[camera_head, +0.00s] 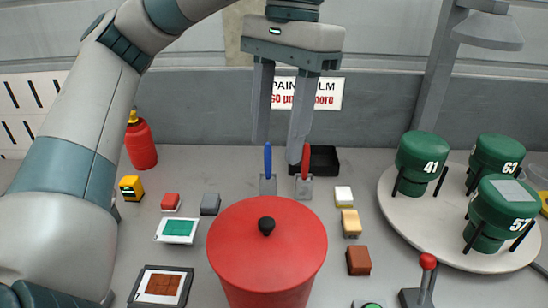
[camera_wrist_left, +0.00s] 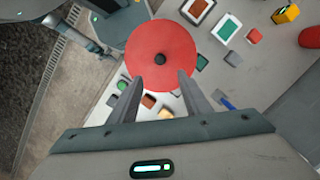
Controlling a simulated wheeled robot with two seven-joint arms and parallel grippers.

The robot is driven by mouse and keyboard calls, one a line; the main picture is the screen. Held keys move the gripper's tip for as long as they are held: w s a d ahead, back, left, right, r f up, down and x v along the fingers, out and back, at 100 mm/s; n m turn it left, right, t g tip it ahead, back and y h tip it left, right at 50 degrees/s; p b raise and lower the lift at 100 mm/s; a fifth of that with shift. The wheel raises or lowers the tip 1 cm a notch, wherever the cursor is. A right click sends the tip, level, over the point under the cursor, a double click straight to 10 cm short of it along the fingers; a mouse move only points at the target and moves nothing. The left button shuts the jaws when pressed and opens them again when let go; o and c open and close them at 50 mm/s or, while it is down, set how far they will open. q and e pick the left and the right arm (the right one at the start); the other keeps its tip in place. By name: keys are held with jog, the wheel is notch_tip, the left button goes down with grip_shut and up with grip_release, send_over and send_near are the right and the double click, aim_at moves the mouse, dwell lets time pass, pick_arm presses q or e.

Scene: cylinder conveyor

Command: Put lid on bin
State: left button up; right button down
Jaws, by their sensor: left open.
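The red lid (camera_head: 267,247) with a black knob (camera_head: 266,226) lies level on top of the red bin (camera_head: 268,297); no gap shows between them. The lid also shows from above in the left wrist view (camera_wrist_left: 160,38), with its knob (camera_wrist_left: 160,59) in line with the space between my fingers. My left gripper (camera_head: 280,150) is open and empty, fingers pointing down, apart from the lid, above and behind it in the head view. Its fingertips also show in the left wrist view (camera_wrist_left: 160,80). My right gripper is not in view.
Blue (camera_head: 268,160) and red (camera_head: 305,162) handled switches stand behind the bin. A round turntable (camera_head: 400,222) with green numbered canisters is at right, a red-knobbed lever (camera_head: 428,262) before it. A red bottle (camera_head: 140,145) stands back left. Small colored blocks lie around the bin.

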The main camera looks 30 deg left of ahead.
pick_arm(q)
jog(key=shift+w+r, duration=0.15)
jog(key=shift+r, duration=0.55)
jog(key=shift+w+r, duration=0.1)
jog(key=shift+r, duration=0.6)
jog(key=shift+r+p, duration=0.1)
jog(key=shift+p, duration=0.2)
